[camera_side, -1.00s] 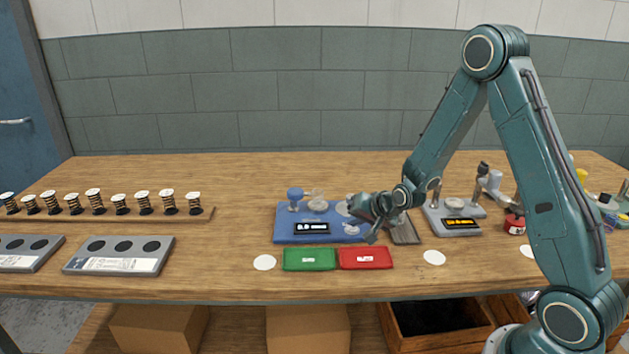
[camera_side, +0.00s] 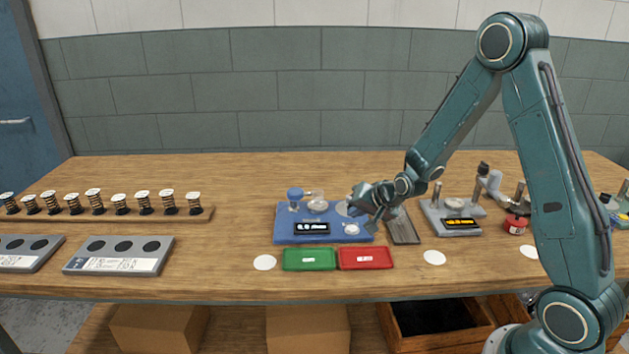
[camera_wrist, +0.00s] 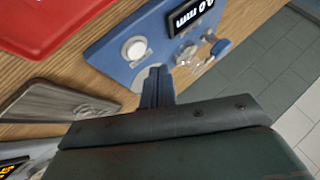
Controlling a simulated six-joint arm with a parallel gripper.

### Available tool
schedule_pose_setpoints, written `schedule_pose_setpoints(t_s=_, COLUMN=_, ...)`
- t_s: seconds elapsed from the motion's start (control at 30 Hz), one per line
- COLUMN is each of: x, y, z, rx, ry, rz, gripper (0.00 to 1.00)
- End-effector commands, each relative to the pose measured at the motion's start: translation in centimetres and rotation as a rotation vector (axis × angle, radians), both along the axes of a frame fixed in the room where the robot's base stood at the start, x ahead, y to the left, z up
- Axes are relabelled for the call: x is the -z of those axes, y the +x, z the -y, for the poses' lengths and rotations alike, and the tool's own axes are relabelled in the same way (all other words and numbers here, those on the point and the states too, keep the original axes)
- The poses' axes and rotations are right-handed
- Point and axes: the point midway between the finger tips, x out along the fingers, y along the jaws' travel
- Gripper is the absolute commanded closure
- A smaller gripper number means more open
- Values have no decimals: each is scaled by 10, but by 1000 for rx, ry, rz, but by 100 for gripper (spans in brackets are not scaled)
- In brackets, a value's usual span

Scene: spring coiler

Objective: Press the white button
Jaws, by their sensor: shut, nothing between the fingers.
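The white button (camera_side: 351,229) is a round cap on the front right part of the blue gauge base (camera_side: 283,223). In the wrist view the white button (camera_wrist: 136,48) sits in a pale ring, up and left of my fingertips. My gripper (camera_wrist: 158,72) is shut and empty, its tips in front of the blue base (camera_wrist: 110,56) beside the button.
The gauge's black display (camera_side: 312,228) is left of the button. A green tray (camera_side: 309,259) and a red tray (camera_side: 365,258) lie in front. A grey plate (camera_side: 403,227) and a grey scale (camera_side: 453,219) stand to the right. Springs stand on a rack (camera_side: 110,215) at left.

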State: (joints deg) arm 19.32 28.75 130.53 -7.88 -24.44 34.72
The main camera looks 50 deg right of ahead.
Motion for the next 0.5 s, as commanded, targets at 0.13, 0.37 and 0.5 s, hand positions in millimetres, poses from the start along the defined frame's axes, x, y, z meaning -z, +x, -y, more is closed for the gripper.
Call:
schedule_pose_setpoints(t_s=0.13, x=-12, y=0, z=0, rx=-1, ry=-1, rz=3, gripper=100)
schedule_pose_setpoints(t_s=0.37, x=-28, y=1, z=0, rx=0, ry=-2, rz=3, gripper=100)
schedule_pose_setpoints(t_s=0.5, x=-33, y=0, z=0, rx=-1, ry=-1, rz=1, gripper=100)
